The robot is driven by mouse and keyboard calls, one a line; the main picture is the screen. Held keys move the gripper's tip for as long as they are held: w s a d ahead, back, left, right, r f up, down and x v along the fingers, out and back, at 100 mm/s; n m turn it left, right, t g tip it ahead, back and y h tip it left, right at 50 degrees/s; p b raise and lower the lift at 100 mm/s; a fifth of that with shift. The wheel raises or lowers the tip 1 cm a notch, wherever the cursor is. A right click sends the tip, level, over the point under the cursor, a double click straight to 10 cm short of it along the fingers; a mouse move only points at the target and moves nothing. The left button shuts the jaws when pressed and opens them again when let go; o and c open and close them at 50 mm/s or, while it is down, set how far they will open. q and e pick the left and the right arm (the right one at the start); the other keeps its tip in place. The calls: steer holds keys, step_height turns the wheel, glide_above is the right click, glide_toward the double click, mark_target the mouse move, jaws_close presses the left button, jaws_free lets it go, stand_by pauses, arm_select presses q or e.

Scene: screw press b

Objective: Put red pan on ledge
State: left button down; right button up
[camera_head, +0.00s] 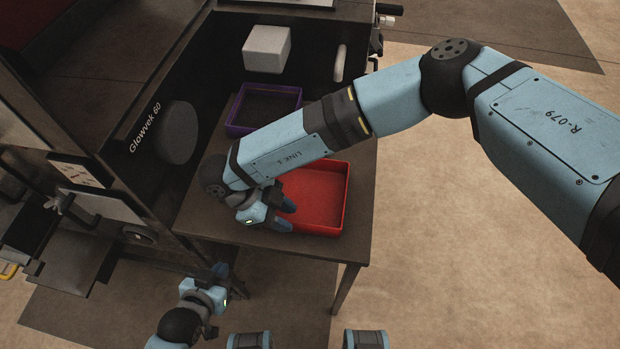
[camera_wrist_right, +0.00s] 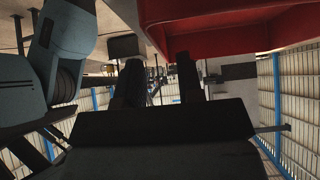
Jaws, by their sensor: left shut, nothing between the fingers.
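The red pan (camera_head: 318,200) is a shallow rectangular tray on the near part of the dark side table (camera_head: 215,215). Its red wall also shows at the top of the right wrist view (camera_wrist_right: 230,42). My right gripper (camera_head: 286,212) is at the pan's left near side, with the forearm passing over the pan's far left part. In the wrist view its two fingers stand apart, with no object clearly between them. My left gripper (camera_head: 222,284) is shut and empty, below and left of the table's front edge. I cannot tell which surface is the ledge.
A purple tray (camera_head: 236,128) lies behind the red pan. A white block (camera_head: 267,48) is farther back. The dark Glowvek 60 machine (camera_head: 150,165) stands along the left. My right arm spans the right side above open floor (camera_head: 450,290).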

mark_target(300, 223)
steer(key=p+x, duration=0.1)
steer(key=x, duration=0.3)
steer(key=shift+d+f, duration=0.15)
steer(key=shift+d, duration=0.25)
jaws_close()
